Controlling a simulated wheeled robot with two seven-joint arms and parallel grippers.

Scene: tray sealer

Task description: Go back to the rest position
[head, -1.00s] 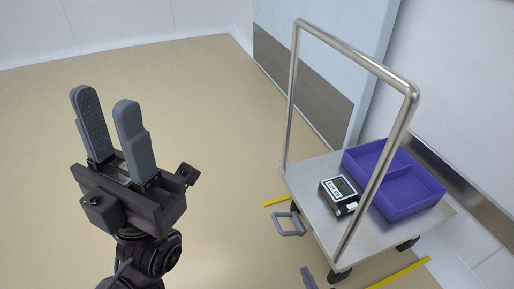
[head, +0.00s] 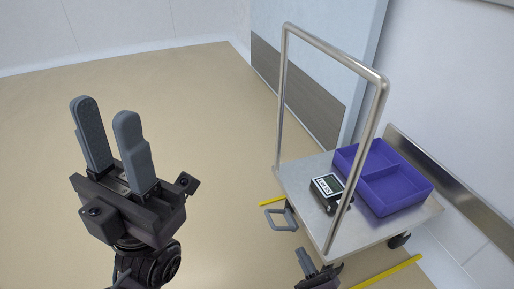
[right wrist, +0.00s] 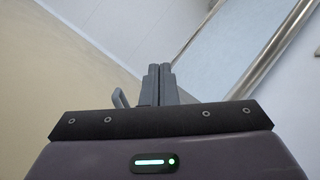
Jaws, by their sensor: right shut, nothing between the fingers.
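My left gripper (head: 106,112) stands upright at the left of the head view, its two grey fingers apart with nothing between them. My right gripper (head: 304,260) shows at the bottom edge of the head view, in front of the steel cart. In the right wrist view its fingers (right wrist: 159,72) are together with nothing held, and they point toward the wall and the cart's rail. Both grippers are clear of the things on the cart.
The steel cart (head: 303,180) stands at the right, with a tall tube handle (head: 330,52). It carries a purple divided bin (head: 381,180) and a black device (head: 328,192) with a display. A grey loop (head: 281,218) sticks out low. Open floor (head: 215,130) lies left.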

